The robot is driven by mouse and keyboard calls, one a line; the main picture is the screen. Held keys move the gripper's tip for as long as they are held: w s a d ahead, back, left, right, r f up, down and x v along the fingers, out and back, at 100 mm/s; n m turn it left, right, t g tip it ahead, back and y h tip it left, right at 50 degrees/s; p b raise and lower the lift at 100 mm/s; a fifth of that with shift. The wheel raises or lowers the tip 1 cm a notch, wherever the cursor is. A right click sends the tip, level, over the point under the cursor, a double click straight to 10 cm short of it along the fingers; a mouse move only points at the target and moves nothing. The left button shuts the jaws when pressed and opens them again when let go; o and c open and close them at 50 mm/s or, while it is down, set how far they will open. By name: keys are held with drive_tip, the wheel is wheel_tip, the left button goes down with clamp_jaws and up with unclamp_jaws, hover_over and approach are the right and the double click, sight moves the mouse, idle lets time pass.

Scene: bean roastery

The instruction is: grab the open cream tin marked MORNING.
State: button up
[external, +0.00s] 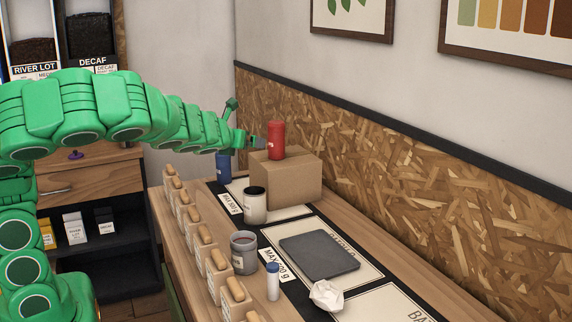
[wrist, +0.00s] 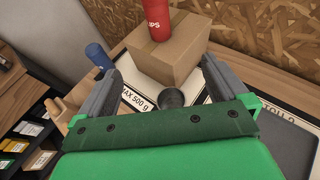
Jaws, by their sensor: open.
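The open cream tin (external: 254,207) stands upright on the table, in front of the cardboard box, with a dark inside. Its marking is not readable here. In the wrist view, a dark round opening (wrist: 171,98), which looks like this tin's, shows low between my fingers, partly cut off by my gripper's body. My gripper (external: 258,142) is open and empty, above the table and near the red tin in the external view. In the wrist view its two fingers (wrist: 161,70) are spread wide, with the box beyond them.
A red tin (external: 276,141) stands on the cardboard box (external: 298,184). A blue tin (external: 223,168) is behind at left. A grey open tin (external: 243,253), a small white bottle (external: 273,282), a dark slab (external: 319,256) and crumpled paper (external: 326,296) are nearer. Several wooden-topped blocks line the left edge.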

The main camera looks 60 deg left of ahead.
approach(259, 192)
drive_tip(key=shift+x, duration=4.2)
drive_tip(key=c, duration=1)
drive_tip(key=shift+r, duration=0.1)
